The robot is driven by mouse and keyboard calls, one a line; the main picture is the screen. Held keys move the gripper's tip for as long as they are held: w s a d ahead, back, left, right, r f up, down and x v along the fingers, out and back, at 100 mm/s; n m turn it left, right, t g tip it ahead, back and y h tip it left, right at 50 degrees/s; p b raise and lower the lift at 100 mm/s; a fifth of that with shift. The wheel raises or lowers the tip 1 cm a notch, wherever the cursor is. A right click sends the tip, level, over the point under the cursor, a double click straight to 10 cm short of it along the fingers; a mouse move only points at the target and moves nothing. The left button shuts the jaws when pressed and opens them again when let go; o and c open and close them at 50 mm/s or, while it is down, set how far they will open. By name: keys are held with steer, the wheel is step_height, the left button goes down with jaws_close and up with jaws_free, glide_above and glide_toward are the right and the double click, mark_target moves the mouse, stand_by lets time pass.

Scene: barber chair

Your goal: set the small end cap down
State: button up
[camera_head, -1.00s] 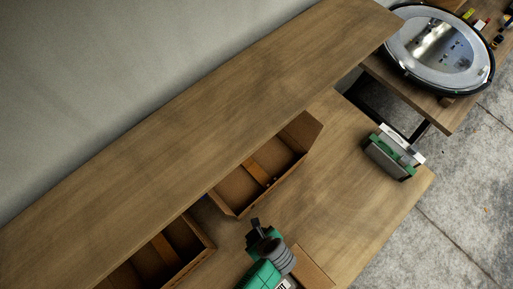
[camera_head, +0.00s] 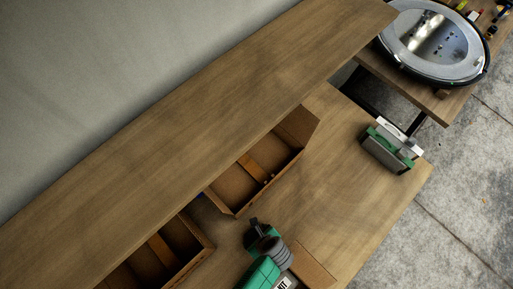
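I cannot pick out the small end cap in this view. A tiny dark bit (camera_head: 268,181) lies in the right wooden tray (camera_head: 238,212), but it is too small to identify. My gripper is not in view, so its hold on anything is hidden.
A wooden shelf (camera_head: 190,130) covers much of the workbench (camera_head: 345,215). A left tray (camera_head: 205,240) sits partly under it. A green tool (camera_head: 262,273) and a green-grey block (camera_head: 388,150) stand on the bench. A round black-rimmed object (camera_head: 472,72) lies on the right table. Bare bench lies between tool and block.

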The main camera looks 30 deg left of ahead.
steer(key=shift+r, duration=0.35)
steer(key=p+v, duration=0.3)
steer(key=v, duration=0.8)
steer(key=shift+d+r, duration=0.25)
